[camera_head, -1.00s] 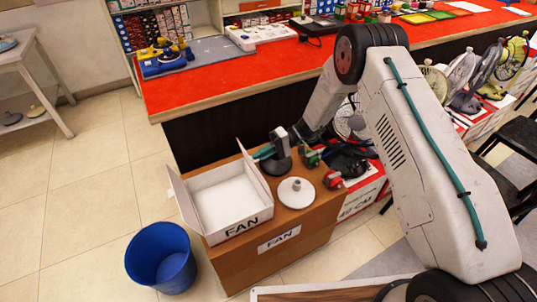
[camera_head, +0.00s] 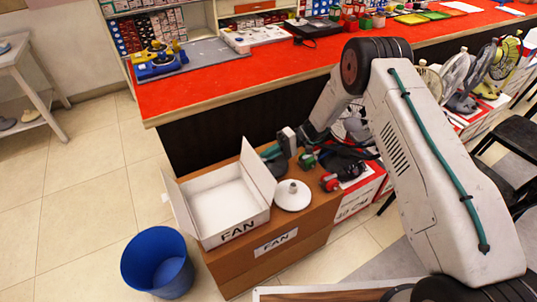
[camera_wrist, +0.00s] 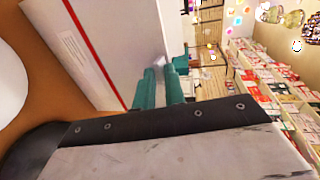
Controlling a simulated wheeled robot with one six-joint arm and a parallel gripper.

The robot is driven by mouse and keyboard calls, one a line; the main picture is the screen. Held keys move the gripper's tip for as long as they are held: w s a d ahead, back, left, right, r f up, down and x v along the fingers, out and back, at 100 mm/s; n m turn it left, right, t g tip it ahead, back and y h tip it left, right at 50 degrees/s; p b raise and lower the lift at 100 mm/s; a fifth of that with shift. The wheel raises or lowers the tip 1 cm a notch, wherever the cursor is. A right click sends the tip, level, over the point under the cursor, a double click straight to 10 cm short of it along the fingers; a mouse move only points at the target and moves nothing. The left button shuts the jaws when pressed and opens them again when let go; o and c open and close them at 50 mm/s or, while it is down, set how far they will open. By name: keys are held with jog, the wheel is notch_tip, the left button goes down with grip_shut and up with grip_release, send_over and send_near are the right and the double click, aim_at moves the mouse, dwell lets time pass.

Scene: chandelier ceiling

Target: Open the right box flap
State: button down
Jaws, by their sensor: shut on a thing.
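An open white box (camera_head: 228,228) with "FAN" on its front stands on a brown carton. Its left flap (camera_head: 182,212) stands up and leans outward. Its right flap (camera_head: 259,170) stands up on the right side, tilted slightly outward. My gripper (camera_head: 270,152) is at the far upper part of the right flap, with its teal fingers shut on it. In the wrist view, the teal fingers (camera_wrist: 160,84) lie at the edge of the pale flap panel (camera_wrist: 120,40). The exact contact is partly hidden.
A white round fan base (camera_head: 292,197) lies on the brown carton (camera_head: 262,262) right of the box. A blue bin (camera_head: 157,262) stands on the floor at left. The red counter (camera_head: 215,85) rises behind.

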jog(key=shift+s+a+f, duration=0.1)
jog(key=shift+s+f, duration=0.3)
jog(key=shift+f, duration=0.25)
jog(key=c, duration=1.8)
grip_release()
jog(key=shift+o, duration=1.2)
jog(key=shift+w+a+f, duration=0.1)
jog(key=shift+f, duration=0.05)
jog(key=shift+w+d+r, duration=0.1)
jog(key=shift+d+r, duration=0.1)
jog(key=shift+w+d, duration=0.1)
jog(key=v, duration=0.7)
jog(key=shift+d+r, duration=0.2)
jog(key=shift+d, duration=0.05)
jog(key=shift+w, duration=0.15)
